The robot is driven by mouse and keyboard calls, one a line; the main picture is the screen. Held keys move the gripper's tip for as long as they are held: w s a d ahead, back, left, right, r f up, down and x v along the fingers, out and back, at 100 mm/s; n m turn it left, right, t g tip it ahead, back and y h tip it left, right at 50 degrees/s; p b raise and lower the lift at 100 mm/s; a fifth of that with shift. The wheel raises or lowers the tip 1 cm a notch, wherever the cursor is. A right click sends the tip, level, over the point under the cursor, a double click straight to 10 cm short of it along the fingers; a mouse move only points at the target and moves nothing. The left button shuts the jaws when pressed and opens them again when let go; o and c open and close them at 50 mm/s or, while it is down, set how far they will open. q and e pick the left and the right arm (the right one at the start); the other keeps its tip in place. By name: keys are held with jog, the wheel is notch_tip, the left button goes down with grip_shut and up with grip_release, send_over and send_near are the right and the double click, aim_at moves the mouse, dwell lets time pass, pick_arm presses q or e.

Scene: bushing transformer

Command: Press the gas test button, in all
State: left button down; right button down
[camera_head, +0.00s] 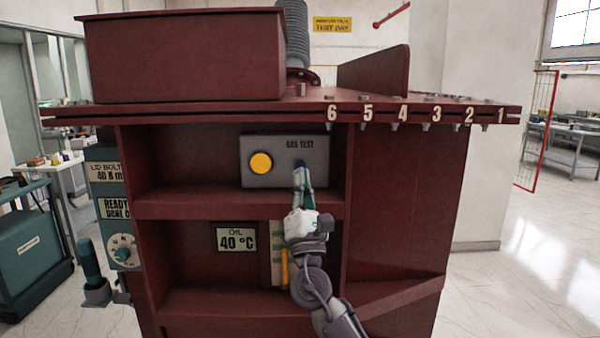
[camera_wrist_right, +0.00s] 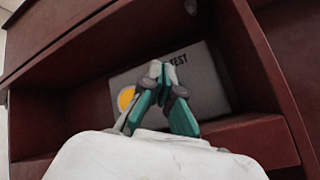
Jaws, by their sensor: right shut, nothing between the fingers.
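The grey gas test box (camera_head: 275,178) sits on the upper shelf of the dark red transformer, with "GAS TEST" printed at its top right. A round yellow disc (camera_head: 260,163) is on its left half. A small dark blue button (camera_head: 299,162) shows in part below the lettering. My right gripper (camera_head: 299,171) is shut and empty, its fingertips at the button in the picture; I cannot tell if they touch it. In the right wrist view the closed fingertips (camera_wrist_right: 161,69) cover the button in front of the grey box (camera_wrist_right: 208,92). My left gripper is not in view.
The shelf edge (camera_head: 180,208) runs below the box, and a red upright (camera_head: 345,200) stands right of it. A teal panel with a dial (camera_head: 122,250) is at the left. Numbered bolts line the lid (camera_head: 420,108).

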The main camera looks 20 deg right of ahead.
aim_at(300, 165)
jog(key=shift+w+d+f+b, duration=0.2)
jog(key=shift+w+b, duration=0.25)
jog(key=shift+w, duration=0.15)
jog(key=shift+w+d+f+b, duration=0.1)
jog(key=shift+w+d+b, duration=0.05)
jog(key=shift+w+b, duration=0.35)
jog(key=shift+w+d+r+b, duration=0.15)
jog(key=shift+w+b, duration=0.35)
jog(key=shift+w, duration=0.2)
jog(key=shift+w+d+r, duration=0.1)
jog(key=shift+w+r, duration=0.05)
jog(key=shift+w, duration=0.15)
jog(key=shift+b, duration=0.6)
jog(key=shift+w+d+r, duration=0.1)
jog(key=shift+w+r, duration=0.05)
jog(key=shift+w, duration=0.15)
jog(key=shift+w+b, duration=0.1)
jog(key=shift+b, duration=0.65)
jog(key=shift+d+r+b, duration=0.25)
jog(key=shift+r+b, duration=0.1)
jog(key=shift+b, duration=0.05)
